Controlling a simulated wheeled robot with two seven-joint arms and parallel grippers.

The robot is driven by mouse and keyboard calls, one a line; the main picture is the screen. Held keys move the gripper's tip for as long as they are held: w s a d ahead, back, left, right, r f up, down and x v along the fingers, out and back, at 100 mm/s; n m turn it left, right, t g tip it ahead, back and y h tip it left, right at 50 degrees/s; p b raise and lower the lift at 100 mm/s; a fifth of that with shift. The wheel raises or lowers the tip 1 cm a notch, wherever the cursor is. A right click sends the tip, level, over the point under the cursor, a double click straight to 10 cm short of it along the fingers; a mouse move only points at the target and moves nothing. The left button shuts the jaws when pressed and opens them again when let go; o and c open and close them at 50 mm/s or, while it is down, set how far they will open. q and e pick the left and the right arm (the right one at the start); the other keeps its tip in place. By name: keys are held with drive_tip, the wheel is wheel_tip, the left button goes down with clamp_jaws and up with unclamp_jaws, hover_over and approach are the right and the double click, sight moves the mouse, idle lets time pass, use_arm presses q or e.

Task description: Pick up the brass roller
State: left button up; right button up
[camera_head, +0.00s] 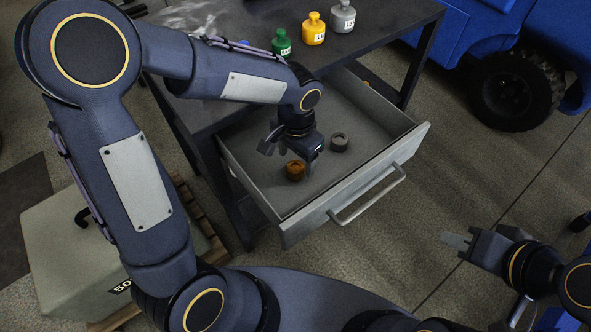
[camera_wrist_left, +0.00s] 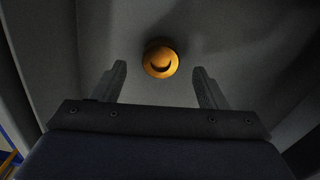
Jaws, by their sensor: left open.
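The brass roller (camera_head: 295,170) is a small orange-brown cylinder standing inside the open grey drawer (camera_head: 362,182). In the left wrist view the roller (camera_wrist_left: 160,60) shows as a yellow-orange disc with a dark curved recess on top. It lies between the fingertips in that picture, with a gap on each side. My left gripper (camera_head: 287,157) is open and empty, reaching down into the drawer above the roller. The left wrist view shows both its fingers (camera_wrist_left: 159,72) spread apart. My right gripper (camera_head: 452,240) is away at the lower right, outside the drawer; its finger gap is unclear.
The drawer walls and front handle (camera_head: 368,196) surround the space. A large weight block (camera_head: 75,245) is at left.

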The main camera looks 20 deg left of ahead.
sight(296, 167)
use_arm(q)
wheel_tip(296, 167, down, 4)
drive_tip(key=shift+r, duration=0.15)
drive_tip(key=shift+r, duration=0.1)
drive_tip(key=c, duration=1.3)
